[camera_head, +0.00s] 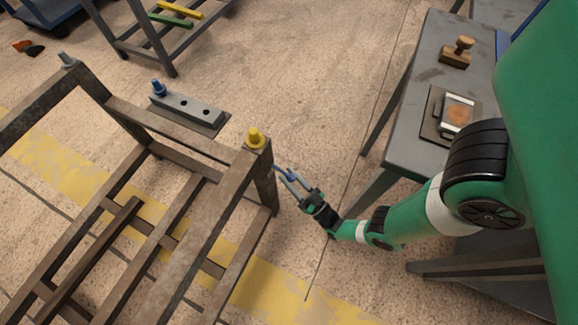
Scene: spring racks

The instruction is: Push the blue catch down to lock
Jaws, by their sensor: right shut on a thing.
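My right gripper (283,175) is beside the near right corner post of the brown metal rack (196,245), below its yellow cap (254,138). Its fingers are closed around a small blue piece, which looks like the blue catch (291,174). The piece is small and partly covered by the fingers, so its exact position is hard to tell. Another blue peg (159,88) stands upright on a grey block with dark holes (190,106) at the rack's far side. My left gripper is not in view.
A grey workbench (403,120) on the right holds a wooden stamp-like block (457,52) and a small framed plate (457,113). Another rack with yellow and green bars (170,20) stands at the back. Open floor lies between rack and bench.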

